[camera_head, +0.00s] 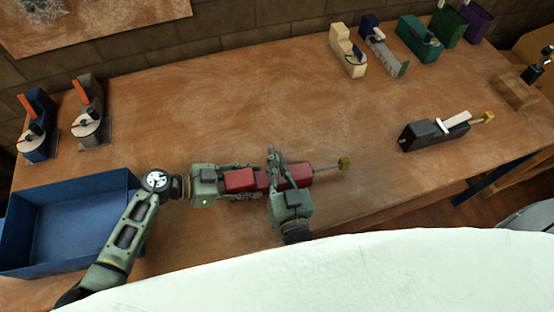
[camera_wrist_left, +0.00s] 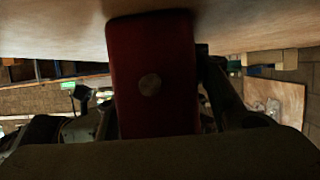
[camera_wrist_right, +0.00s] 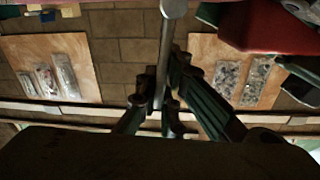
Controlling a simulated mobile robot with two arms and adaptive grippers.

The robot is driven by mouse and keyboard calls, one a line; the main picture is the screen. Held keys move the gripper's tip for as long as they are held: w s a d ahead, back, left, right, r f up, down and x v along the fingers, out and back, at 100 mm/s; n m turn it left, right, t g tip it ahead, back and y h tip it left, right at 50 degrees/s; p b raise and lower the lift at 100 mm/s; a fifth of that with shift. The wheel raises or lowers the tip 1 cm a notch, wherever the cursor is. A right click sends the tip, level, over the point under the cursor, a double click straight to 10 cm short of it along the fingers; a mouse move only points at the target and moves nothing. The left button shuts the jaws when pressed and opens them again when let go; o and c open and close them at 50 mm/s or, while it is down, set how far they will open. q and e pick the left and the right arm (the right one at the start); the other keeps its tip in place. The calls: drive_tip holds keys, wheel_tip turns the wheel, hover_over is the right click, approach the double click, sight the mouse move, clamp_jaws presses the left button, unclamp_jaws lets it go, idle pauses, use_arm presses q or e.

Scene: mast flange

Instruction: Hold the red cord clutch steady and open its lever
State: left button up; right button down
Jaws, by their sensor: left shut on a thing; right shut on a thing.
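The red cord clutch (camera_head: 297,173) lies lengthwise near the front of the table, with a thin rod and a brass knob (camera_head: 345,163) at its right end. My left gripper (camera_head: 236,186) comes in from the left and is shut on the clutch's left end. That red end (camera_wrist_left: 152,75), with a round pale spot, fills the middle of the left wrist view. My right gripper (camera_head: 275,163) reaches up over the middle of the clutch. In the right wrist view its fingers are closed around a slim grey bar, the lever (camera_wrist_right: 166,55), with the red body at upper right. The fingers hide the lever in the head view.
A black clutch (camera_head: 424,134) with a white lever lies to the right. A blue bin (camera_head: 70,190) stands at the left. Tape dispensers (camera_head: 88,110) and several coloured devices (camera_head: 418,42) stand farther back. The table middle is clear.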

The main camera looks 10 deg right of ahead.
drive_tip(key=shift+f, duration=0.1)
drive_tip(key=c, duration=2.2)
unclamp_jaws()
drive_tip(key=shift+o, duration=0.2)
drive_tip(key=s, duration=1.2)
drive_tip(key=shift+c, duration=0.3)
